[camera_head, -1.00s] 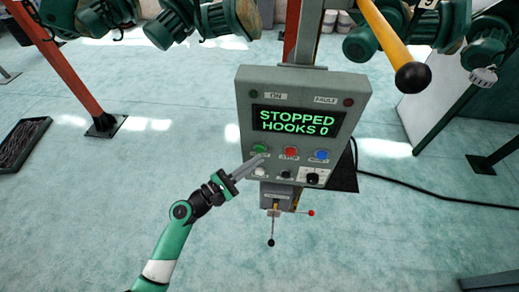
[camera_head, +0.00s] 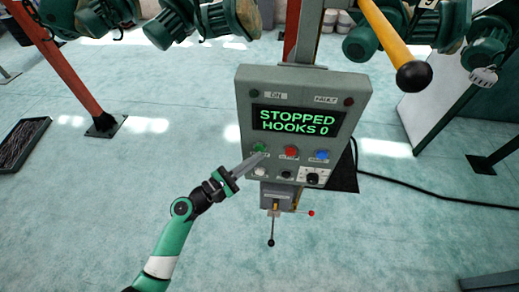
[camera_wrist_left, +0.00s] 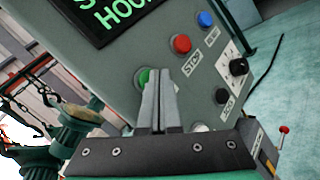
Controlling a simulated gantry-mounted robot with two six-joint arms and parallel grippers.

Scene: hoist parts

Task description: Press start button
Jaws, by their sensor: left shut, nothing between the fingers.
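The grey control box (camera_head: 350,90) stands on a post, and its screen (camera_head: 298,121) reads "STOPPED HOOKS 0". The green start button (camera_head: 260,149) is at the left of the button row, beside the red stop button (camera_head: 291,153) and a blue button (camera_head: 321,155). My left gripper (camera_head: 262,157) is shut and empty, its tips just below the green button in the head view. In the left wrist view the fingers (camera_wrist_left: 159,82) partly cover the green button (camera_wrist_left: 142,78); I cannot tell whether they touch. My right gripper is not in view.
A black knob (camera_head: 312,178) and a white button (camera_head: 260,171) sit below the button row. A yellow bar with a black ball end (camera_head: 411,76) hangs at upper right. Green hoist parts (camera_head: 385,40) hang along the top. A dark cable crosses the floor at right.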

